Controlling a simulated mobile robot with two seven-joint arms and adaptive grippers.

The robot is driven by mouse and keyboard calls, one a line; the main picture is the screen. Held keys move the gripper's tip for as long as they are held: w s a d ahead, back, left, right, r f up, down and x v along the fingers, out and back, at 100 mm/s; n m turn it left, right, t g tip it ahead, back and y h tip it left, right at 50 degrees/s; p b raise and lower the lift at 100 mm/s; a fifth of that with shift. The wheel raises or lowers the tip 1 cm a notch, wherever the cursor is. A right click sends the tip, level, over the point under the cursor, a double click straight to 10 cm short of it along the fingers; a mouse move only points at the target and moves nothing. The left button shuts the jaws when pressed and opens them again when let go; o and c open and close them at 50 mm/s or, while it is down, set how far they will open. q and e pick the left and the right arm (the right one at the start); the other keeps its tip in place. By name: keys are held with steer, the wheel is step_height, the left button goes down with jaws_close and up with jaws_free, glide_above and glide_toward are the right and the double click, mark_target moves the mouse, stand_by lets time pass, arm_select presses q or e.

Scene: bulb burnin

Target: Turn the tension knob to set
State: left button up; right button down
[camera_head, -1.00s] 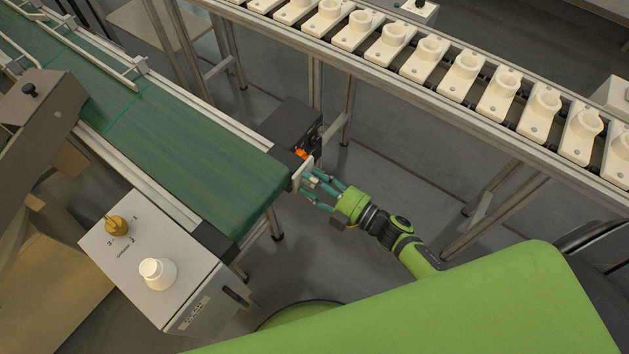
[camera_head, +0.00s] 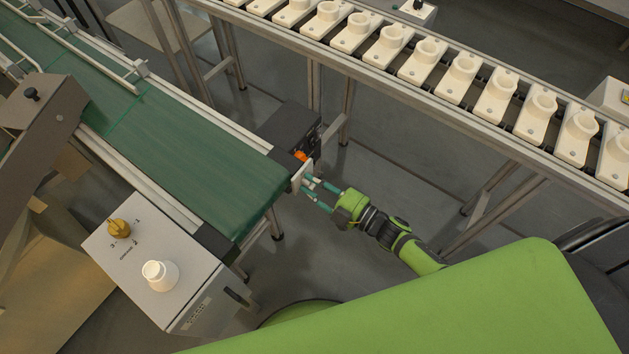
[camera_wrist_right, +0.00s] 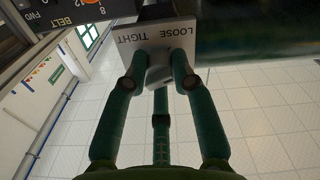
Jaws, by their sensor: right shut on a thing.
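The tension knob (camera_wrist_right: 159,73) is a grey knob on a pale plate (camera_wrist_right: 128,42) marked LOOSE and TIGHT, seen in the right wrist view. In the head view the plate (camera_head: 302,175) sits at the near right end of the green belt conveyor. My right gripper (camera_wrist_right: 160,62) has its green fingers around the knob and is shut on it. In the head view the right gripper (camera_head: 313,185) reaches the plate from the right, and its fingers hide the knob. My left gripper is not in view.
A dark box with an orange switch (camera_head: 301,155) is beside the plate. A grey control box (camera_head: 190,262) with a yellow knob (camera_head: 118,229) and a white socket (camera_head: 159,274) stands at lower left. A roller conveyor (camera_head: 440,107) with several white holders runs behind.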

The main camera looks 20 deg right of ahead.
steer(key=m, duration=0.2)
steer(key=r+m+p, duration=0.1)
steer(key=m, duration=0.2)
steer(key=shift+w+a+m, duration=0.1)
steer(key=shift+w+m, duration=0.1)
steer(key=shift+m, duration=0.1)
steer(key=m, duration=0.5)
steer(key=shift+w, duration=0.1)
steer(key=m, duration=0.6)
steer(key=shift+d+f+b, duration=0.1)
steer(key=shift+d+b, duration=0.1)
steer(key=shift+b, duration=0.15)
steer(key=m+b, duration=0.1)
steer(key=m, duration=0.5)
steer(key=shift+d+f+b, duration=0.1)
steer(key=shift+b, duration=0.25)
steer(key=c, duration=1)
jaws_free()
steer(key=shift+f, duration=0.2)
